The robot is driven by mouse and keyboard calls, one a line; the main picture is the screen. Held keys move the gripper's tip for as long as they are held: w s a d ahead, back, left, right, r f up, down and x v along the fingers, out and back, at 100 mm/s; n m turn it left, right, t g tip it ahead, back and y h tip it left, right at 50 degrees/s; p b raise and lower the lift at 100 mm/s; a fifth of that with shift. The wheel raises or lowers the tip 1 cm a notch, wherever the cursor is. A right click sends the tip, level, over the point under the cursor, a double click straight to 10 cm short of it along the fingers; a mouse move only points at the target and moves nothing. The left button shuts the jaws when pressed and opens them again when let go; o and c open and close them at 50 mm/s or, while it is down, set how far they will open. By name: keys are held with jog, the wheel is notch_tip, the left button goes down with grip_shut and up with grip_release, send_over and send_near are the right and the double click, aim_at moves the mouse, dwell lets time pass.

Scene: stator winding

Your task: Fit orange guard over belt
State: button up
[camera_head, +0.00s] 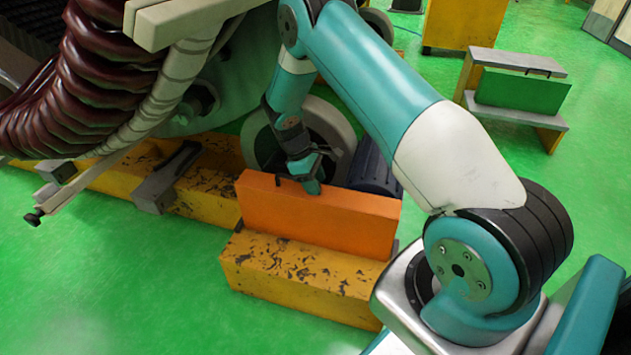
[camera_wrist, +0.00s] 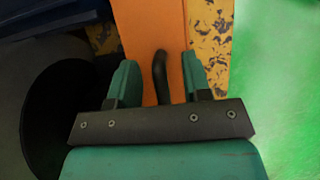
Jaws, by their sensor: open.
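The orange guard (camera_head: 320,220) stands upright along the scuffed yellow base, in front of a grey pulley wheel (camera_head: 335,122) and a dark blue ribbed motor (camera_head: 373,170). My gripper (camera_head: 310,178) is at the guard's top edge. In the wrist view, the orange guard (camera_wrist: 148,25) runs beneath my gripper (camera_wrist: 162,76). A dark handle (camera_wrist: 159,70) on the guard stands between the two open fingers, with a gap visible on each side. The belt itself cannot be made out; the guard and my arm cover much of that area.
The yellow base (camera_head: 290,275) extends in front of the guard. A large machine with dark red coils (camera_head: 85,95) fills the left, with a grey clamp block (camera_head: 165,180) beside it. A low stand with a green panel (camera_head: 520,95) is at the back right. Green floor is clear at lower left.

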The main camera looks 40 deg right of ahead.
jog(key=p+v, duration=0.5)
jog(key=v, duration=1.2)
jog(key=shift+d+r, duration=0.15)
jog(key=shift+d, duration=0.05)
